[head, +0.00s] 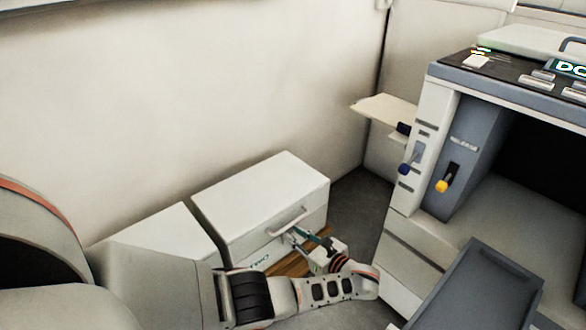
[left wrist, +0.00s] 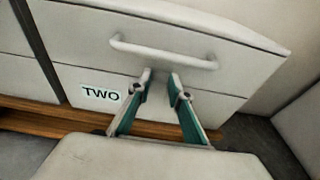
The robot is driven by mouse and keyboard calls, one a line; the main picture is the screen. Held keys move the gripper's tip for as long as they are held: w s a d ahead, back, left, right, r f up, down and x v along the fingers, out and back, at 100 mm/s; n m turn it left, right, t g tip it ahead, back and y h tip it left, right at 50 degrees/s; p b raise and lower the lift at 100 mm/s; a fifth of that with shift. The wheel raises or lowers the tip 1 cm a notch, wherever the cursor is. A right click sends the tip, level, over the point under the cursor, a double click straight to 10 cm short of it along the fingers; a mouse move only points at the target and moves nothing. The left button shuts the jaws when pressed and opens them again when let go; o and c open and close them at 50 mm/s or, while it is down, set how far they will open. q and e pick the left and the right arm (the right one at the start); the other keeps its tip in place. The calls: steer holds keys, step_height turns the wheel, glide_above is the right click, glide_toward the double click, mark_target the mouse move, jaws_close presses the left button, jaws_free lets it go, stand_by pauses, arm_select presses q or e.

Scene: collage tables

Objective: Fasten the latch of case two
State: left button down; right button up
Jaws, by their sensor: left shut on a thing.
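Case two (head: 262,190) is a white box with a closed lid, a bar handle (head: 288,219) on its front and a "TWO" label (left wrist: 101,94). In the left wrist view, the case (left wrist: 72,40) fills the upper part, and its handle (left wrist: 165,53) sits just above my fingertips. My left gripper (head: 291,236) is at the front of the case, below the handle. In the left wrist view, my left gripper (left wrist: 162,78) has its fingertips closed on a small pale part, seemingly the latch, at the seam; the fingers largely hide it. My right gripper is not in view.
Another white case (head: 160,235) stands close on the left of case two. Both rest on a wooden surface (left wrist: 60,120). A large grey and white machine (head: 445,190) with levers stands on the right. A wall is behind the cases.

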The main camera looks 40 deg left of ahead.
arm_select(q)
steer(key=c, duration=1.8)
jaws_free()
steer(key=shift+a, duration=0.25)
steer(key=shift+c, duration=0.2)
steer(key=shift+d, duration=0.1)
steer(key=v, duration=0.7)
steer(key=shift+d, duration=0.2)
steer(key=shift+r, duration=0.15)
